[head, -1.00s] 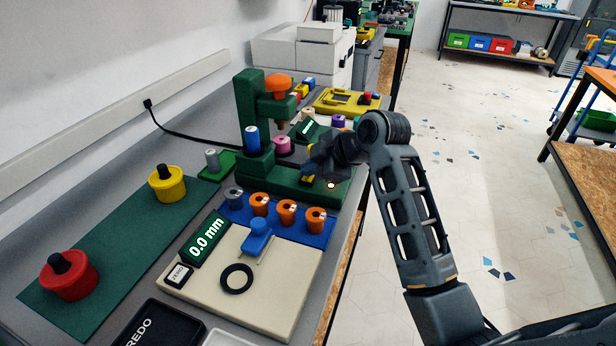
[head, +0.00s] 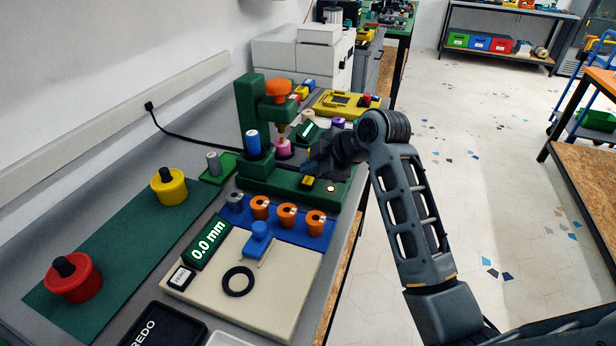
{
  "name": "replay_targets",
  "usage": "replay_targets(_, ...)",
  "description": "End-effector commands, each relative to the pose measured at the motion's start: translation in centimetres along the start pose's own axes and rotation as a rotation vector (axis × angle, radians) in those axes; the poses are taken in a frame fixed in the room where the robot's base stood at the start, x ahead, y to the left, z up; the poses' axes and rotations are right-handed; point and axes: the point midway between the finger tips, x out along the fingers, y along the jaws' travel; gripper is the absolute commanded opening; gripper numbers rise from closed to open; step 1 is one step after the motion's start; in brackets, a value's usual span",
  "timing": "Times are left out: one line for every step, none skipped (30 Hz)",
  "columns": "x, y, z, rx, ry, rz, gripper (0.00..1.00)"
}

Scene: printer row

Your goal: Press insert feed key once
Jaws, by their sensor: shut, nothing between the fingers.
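A green press (head: 250,115) with an orange knob (head: 277,90) stands in the middle of the bench. A pink piece (head: 283,149) sits under its ram. A small yellow part (head: 308,183), possibly the key, shows on the press's green base; no label on it is readable. A small round pale light (head: 330,187) is to its right. My gripper (head: 312,170) is shut and empty, just above the yellow part and right of the pink piece. The dark wrist hides part of the base. I cannot tell whether the fingertips touch the yellow part.
A blue strip (head: 275,226) with orange pieces and a beige board (head: 218,277) with a 0.0 mm display (head: 208,241) lie in front. Red (head: 74,277) and yellow (head: 169,187) knobs stand left. A yellow device (head: 340,103) is behind.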

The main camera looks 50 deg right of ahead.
Motion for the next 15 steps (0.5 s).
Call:
replay_targets(0.0,0.0,0.0,0.000,0.000,0.000,0.00)
replay_targets(0.0,0.0,0.0,0.000,0.000,0.000,0.00)
replay_targets(0.0,0.0,0.0,0.000,0.000,0.000,0.00)
replay_targets(0.0,0.0,0.0,0.000,0.000,0.000,0.00)
replay_targets(0.0,0.0,0.0,0.000,0.000,0.000,0.00)
replay_targets(0.0,0.0,0.0,0.000,0.000,0.000,0.00)
replay_targets(-0.1,0.1,0.0,0.000,0.000,0.001,0.00)
replay_targets(-0.1,0.1,-0.1,0.000,0.000,0.001,0.00)
replay_targets(-0.3,0.2,-0.2,0.000,0.000,0.001,0.00)
replay_targets(-0.4,0.3,-0.3,0.000,0.000,0.001,0.00)
replay_targets(-0.6,0.5,-0.4,0.000,0.000,0.001,0.00)
replay_targets(-0.8,0.6,-0.6,0.000,0.000,0.001,0.00)
replay_targets(-1.1,0.8,-0.8,0.000,0.000,0.001,0.00)
replay_targets(-1.3,0.9,-0.9,0.000,0.000,0.001,0.00)
replay_targets(-1.5,1.1,-1.1,0.000,0.000,0.001,0.00)
